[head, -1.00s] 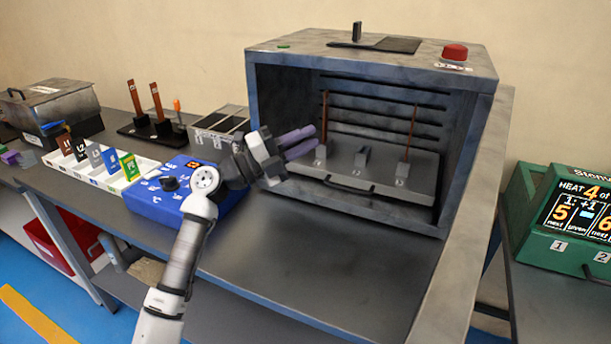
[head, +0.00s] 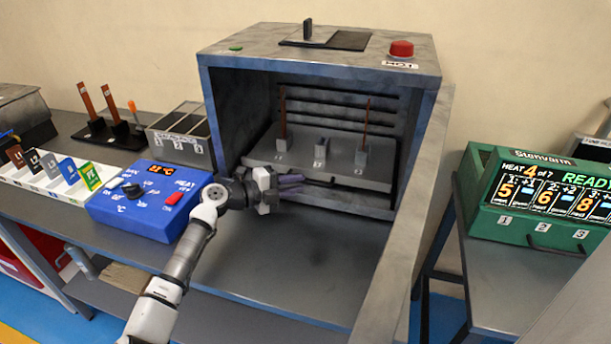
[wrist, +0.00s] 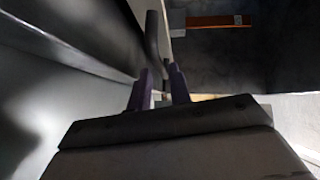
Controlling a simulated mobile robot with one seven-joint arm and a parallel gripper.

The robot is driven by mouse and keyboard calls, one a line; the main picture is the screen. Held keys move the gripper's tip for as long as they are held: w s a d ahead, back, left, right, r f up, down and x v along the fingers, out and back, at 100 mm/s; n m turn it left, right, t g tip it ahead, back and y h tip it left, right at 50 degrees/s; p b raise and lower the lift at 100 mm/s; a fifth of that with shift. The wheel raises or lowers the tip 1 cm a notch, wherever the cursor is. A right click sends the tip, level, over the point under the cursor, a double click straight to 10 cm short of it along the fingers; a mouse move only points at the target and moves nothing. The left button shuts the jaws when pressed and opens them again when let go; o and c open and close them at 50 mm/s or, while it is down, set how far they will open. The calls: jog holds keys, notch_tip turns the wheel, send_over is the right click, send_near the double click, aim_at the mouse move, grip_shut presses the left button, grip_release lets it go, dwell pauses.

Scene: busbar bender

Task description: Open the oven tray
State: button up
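The oven (head: 320,62) is a grey box with an open front. Its tray (head: 345,170) sits inside, holding a copper strip (head: 283,112) at left, another (head: 366,128) at right and a block without a strip between them. A dark bar handle (head: 318,183) is on the tray's front. My gripper (head: 300,182) has purple fingers and is at the oven mouth, by the left part of the handle. In the wrist view the fingertips (wrist: 158,72) are apart, with the dark handle (wrist: 153,35) just beyond them. I cannot tell whether they touch it.
A blue control box (head: 150,200) stands left of the oven. A green display box (head: 535,195) stands on a table at right. The bench in front of the oven is clear.

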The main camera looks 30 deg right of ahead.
aim_at(303, 182)
jog(key=shift+s+d+f+p, duration=0.1)
jog(key=shift+d+f+p, duration=0.1)
jog(key=shift+d, duration=0.7)
jog(key=shift+d+f+p, duration=0.1)
jog(key=shift+d+p, duration=0.1)
jog(key=shift+d, duration=0.7)
grip_shut()
